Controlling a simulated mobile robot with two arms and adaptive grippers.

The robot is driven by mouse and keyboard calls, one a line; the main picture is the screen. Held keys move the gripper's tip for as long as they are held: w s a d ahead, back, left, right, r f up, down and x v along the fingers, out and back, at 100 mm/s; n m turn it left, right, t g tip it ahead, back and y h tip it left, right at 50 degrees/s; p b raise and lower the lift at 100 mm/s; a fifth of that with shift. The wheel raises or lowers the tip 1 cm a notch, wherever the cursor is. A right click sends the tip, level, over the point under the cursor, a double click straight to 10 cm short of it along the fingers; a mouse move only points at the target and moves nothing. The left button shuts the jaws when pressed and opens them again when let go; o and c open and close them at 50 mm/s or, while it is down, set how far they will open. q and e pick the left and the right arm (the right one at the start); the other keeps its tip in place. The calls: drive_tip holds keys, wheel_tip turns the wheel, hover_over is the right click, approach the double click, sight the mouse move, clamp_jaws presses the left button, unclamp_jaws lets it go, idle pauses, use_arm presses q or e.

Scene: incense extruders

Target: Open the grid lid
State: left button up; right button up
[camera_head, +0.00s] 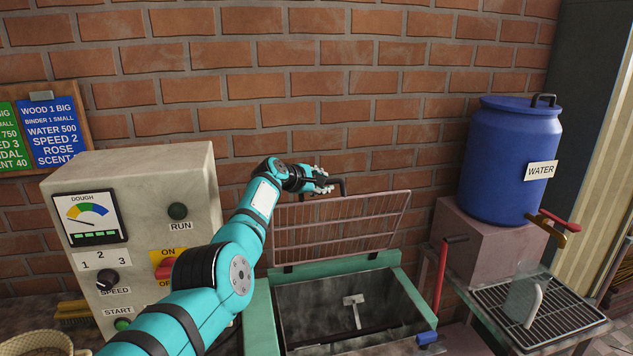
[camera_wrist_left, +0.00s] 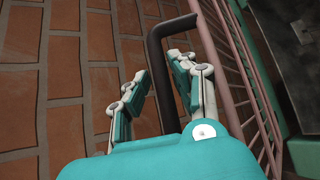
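The grid lid (camera_head: 338,222) is a pinkish wire rack. It stands raised, leaning back toward the brick wall, hinged at the rear of the green-framed machine trough (camera_head: 262,318). Its dark handle (camera_head: 341,182) is at the top edge and also shows in the left wrist view (camera_wrist_left: 158,60). My left gripper (camera_head: 322,181) is at this handle. In the wrist view its two fingers (camera_wrist_left: 158,85) stand apart with the handle bar between them. Whether a finger touches the bar is hard to tell. My right gripper is not in view.
A grey control box (camera_head: 140,180) stands at left. A blue water barrel (camera_head: 508,160) sits on a block at right, above a drain rack (camera_head: 560,318) holding a clear jug (camera_head: 524,300). A red lever (camera_head: 441,280) rises beside the trough. The brick wall is close behind the lid.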

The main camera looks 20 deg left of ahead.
use_arm(q)
drive_tip(key=shift+s+a+r, duration=0.15)
drive_tip(key=shift+s+a, duration=0.1)
drive_tip(key=shift+s, duration=0.25)
drive_tip(key=v, duration=1.1)
drive_tip(key=shift+d, duration=0.15)
